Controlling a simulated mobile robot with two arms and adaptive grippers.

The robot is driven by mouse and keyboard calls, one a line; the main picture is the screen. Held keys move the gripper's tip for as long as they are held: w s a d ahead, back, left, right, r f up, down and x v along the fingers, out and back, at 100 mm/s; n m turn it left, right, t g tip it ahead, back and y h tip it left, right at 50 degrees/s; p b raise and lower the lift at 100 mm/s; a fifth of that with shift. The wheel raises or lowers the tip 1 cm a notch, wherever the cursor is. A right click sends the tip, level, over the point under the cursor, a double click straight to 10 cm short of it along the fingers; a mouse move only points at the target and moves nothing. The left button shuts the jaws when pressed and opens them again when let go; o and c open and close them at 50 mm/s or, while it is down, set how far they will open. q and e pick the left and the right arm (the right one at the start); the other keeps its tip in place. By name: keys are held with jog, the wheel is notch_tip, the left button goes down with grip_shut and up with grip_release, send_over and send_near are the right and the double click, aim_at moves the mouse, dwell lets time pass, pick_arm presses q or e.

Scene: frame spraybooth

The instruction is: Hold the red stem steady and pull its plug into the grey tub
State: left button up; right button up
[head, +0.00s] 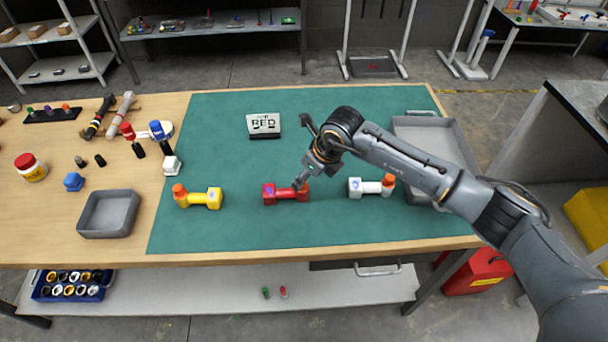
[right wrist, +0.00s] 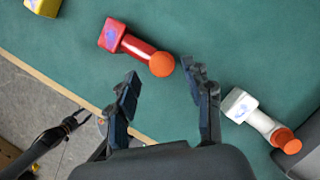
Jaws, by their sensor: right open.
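The red stem (head: 272,193) lies on its side on the green mat, its block end to the left. Its orange plug (right wrist: 162,64) sits at the other end in the right wrist view; in the head view my gripper hides it. My right gripper (head: 300,183) is above the plug end. In the right wrist view its fingers (right wrist: 165,92) are open and empty, with the plug just beyond the gap. My left gripper (right wrist: 80,120) shows open and empty off the table edge. A small grey tub (head: 108,232) stands empty on the wood at left.
A yellow stem (head: 206,199) and a white stem (head: 362,188), both with orange plugs, flank the red one. A "RED" sign (head: 264,124) stands behind. A larger grey tray (head: 462,140) is at right, partly behind my arm. Tools and jars crowd the left.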

aim_at(286, 193)
jog(key=shift+x, duration=1.3)
jog(key=shift+c, duration=0.4)
